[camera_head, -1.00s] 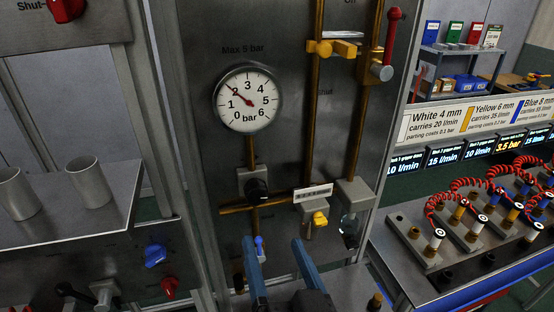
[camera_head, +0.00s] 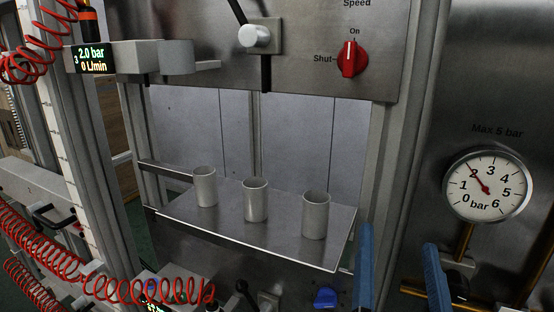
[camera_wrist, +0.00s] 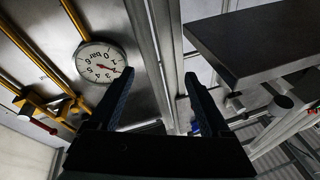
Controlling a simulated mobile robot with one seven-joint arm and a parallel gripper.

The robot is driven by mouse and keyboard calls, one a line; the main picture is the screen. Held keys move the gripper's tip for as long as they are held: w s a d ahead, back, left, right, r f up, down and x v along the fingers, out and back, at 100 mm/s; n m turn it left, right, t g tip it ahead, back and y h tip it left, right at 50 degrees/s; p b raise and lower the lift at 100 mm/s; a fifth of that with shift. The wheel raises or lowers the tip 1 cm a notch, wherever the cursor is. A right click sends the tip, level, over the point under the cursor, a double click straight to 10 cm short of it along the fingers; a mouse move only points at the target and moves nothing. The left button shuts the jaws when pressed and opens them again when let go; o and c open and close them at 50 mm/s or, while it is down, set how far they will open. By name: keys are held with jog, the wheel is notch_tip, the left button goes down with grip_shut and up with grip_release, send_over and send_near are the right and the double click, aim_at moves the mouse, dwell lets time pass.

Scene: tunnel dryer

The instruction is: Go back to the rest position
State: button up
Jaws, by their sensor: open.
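My gripper (camera_head: 398,265) shows at the bottom right of the head view as two blue fingers standing apart with nothing between them. In the wrist view my gripper (camera_wrist: 152,88) is also open and empty. Its fingers point toward a metal post and the edge of the gauge panel. No finger visibly grips anything. My gripper's lower part is cut off by the bottom edge of the head view.
A metal shelf (camera_head: 270,240) with three grey cups stands left of my gripper. The pressure gauge (camera_head: 488,186) is on the right panel; it shows in the wrist view (camera_wrist: 101,62) too. A red switch (camera_head: 352,59) sits above. Red coiled hoses (camera_head: 130,290) hang at lower left.

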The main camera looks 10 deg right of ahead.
jog(key=s+a+r+n+t+y, duration=0.1)
jog(key=a+r+n+t+y, duration=0.2)
jog(key=a+r, duration=0.5)
jog(key=s+a+r+n+t+y+b, duration=0.1)
jog(key=a+r+n+t+y, duration=0.3)
jog(key=a+r, duration=0.4)
notch_tip(320, 180, up, 7)
jog(key=shift+a+f+t+y, duration=0.2)
jog(key=shift+a+t+y, duration=0.1)
jog(key=shift+t, duration=0.1)
dwell(3.1)
